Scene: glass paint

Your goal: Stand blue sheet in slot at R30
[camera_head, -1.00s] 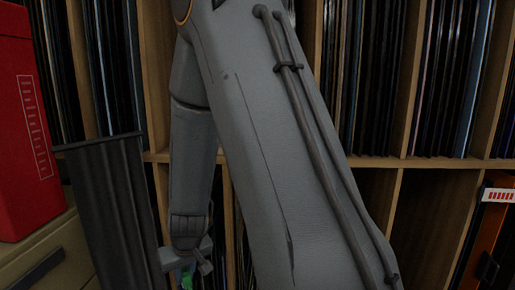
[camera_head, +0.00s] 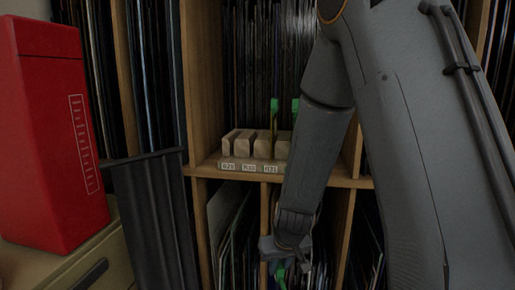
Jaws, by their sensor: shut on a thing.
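My gripper (camera_head: 284,262) is low in the picture, below the shelf edge, pointing down. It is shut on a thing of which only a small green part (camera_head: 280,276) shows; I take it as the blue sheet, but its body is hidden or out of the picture. The slotted wooden rack (camera_head: 247,143) stands on the shelf above and left of my gripper. Its labels appear to read R29, R30 (camera_head: 249,168) and R31. Two green tabs (camera_head: 274,105) rise at the rack's right part, the right one partly behind my arm. My arm hides the rack's right end.
A red box (camera_head: 48,130) stands on a beige cabinet (camera_head: 75,262) at left. A dark ribbed bin (camera_head: 150,215) is between it and the shelves. Wooden dividers (camera_head: 200,80) and shelf edges surround the rack. Dark sheets fill the bays behind and below.

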